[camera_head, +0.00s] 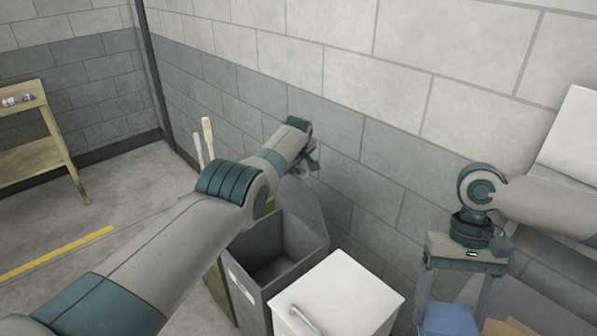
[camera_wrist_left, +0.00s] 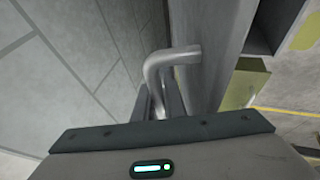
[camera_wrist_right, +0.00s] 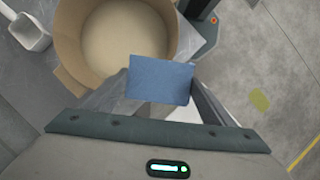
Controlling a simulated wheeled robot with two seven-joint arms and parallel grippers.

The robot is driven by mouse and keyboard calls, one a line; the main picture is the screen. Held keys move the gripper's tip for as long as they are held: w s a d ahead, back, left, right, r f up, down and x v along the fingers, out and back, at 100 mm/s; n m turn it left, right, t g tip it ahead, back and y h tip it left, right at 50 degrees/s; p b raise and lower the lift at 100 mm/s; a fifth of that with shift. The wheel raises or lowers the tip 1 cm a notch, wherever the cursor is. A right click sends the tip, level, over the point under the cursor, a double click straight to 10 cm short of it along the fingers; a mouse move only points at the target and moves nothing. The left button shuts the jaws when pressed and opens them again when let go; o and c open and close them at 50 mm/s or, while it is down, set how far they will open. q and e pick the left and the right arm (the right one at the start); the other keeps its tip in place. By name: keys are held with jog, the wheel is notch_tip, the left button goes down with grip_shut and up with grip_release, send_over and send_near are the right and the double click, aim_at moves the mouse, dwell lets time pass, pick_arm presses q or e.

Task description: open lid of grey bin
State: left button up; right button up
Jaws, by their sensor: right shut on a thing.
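The grey bin (camera_head: 258,275) stands against the wall, and its inside shows from above. Its grey lid (camera_head: 305,212) is raised, tilted back near the wall. My left arm reaches across to the lid; my left gripper (camera_head: 303,162) is partly hidden behind the arm. In the left wrist view a bent metal handle (camera_wrist_left: 172,62) on a grey panel runs down to the left fingers (camera_wrist_left: 157,105); whether they grip it is unclear. My right gripper (camera_wrist_right: 158,95) is shut on a blue block (camera_wrist_right: 160,83), which also shows in the head view (camera_head: 449,318).
A white bin (camera_head: 340,295) with a closed lid and handle stands right of the grey bin. An olive bin (camera_head: 218,290) stands left of it. A round tan container (camera_wrist_right: 112,35) and a white scoop (camera_wrist_right: 28,30) lie below my right gripper. A wooden table (camera_head: 35,140) stands far left.

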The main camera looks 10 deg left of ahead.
pick_arm(q)
jog(key=shift+o, duration=0.6)
jog(key=shift+d, duration=0.15)
pick_arm(e)
jog(key=shift+r+p, duration=0.75)
pick_arm(q)
jog(key=p+v, duration=0.3)
jog(key=p, duration=0.3)
jog(key=shift+r+p, duration=0.35)
pick_arm(e)
notch_tip(320, 180, up, 7)
jog(key=shift+f, duration=0.15)
pick_arm(q)
jog(key=shift+p+v, duration=1.2)
jog(key=shift+v, duration=0.05)
jog(key=shift+s+b+v, duration=0.2)
jog(key=shift+b+v, duration=0.2)
jog(key=shift+v, duration=2.45)
pick_arm(e)
jog(key=shift+r, duration=0.8)
